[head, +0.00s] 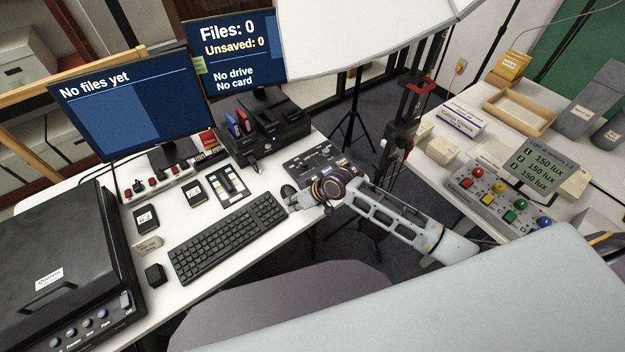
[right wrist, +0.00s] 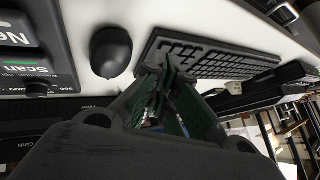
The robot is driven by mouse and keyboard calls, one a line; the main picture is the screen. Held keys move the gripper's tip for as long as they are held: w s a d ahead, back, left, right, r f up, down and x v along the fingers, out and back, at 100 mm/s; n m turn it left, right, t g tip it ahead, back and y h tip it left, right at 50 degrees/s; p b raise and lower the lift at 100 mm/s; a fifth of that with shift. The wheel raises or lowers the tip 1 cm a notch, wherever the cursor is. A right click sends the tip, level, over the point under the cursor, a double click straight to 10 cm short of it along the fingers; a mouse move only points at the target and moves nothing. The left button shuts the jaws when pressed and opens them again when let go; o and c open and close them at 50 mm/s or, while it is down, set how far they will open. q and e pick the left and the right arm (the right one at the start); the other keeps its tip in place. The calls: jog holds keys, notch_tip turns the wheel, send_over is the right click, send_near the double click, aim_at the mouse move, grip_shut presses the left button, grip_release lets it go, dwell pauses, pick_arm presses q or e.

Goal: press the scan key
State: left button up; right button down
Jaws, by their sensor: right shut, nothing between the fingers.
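The scan key, with a green "Scan" label (right wrist: 25,70), shows at the left of the right wrist view. It is on a dark control panel (head: 318,160) beside the black mouse (right wrist: 111,52). In the head view the panel's labels are too small to read, and my right arm covers its near edge. My right gripper (head: 297,199) is over the desk by the mouse, between the panel and the keyboard. It also shows in the right wrist view (right wrist: 160,68), shut and empty, with its tips toward the keyboard and apart from the scan key. My left gripper is out of view.
The keyboard (head: 229,237) lies left of my gripper. Two monitors, one reading "No files yet" (head: 135,100), stand behind. A black scanner (head: 62,265) is at the left. A light-control box (head: 495,205) sits on the right table. A lamp stand (head: 408,105) rises behind my right arm.

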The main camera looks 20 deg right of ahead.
aim_at(313, 177)
jog(key=shift+w+d+r, duration=0.25)
jog(key=shift+w+r, duration=0.25)
jog(key=shift+w, duration=0.3)
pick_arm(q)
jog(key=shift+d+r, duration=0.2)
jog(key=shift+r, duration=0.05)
pick_arm(e)
jog(key=w+d+r+m+t, duration=0.1)
jog(key=w+d+r+m, duration=0.1)
jog(key=w+d+r, duration=0.5)
jog(key=w+d, duration=0.3)
jog(key=shift+w+d+r+m+y, duration=0.15)
jog(key=shift+w+r+m+y, duration=0.1)
jog(key=shift+m+y, duration=0.15)
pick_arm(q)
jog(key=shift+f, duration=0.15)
pick_arm(e)
jog(key=shift+f, duration=0.25)
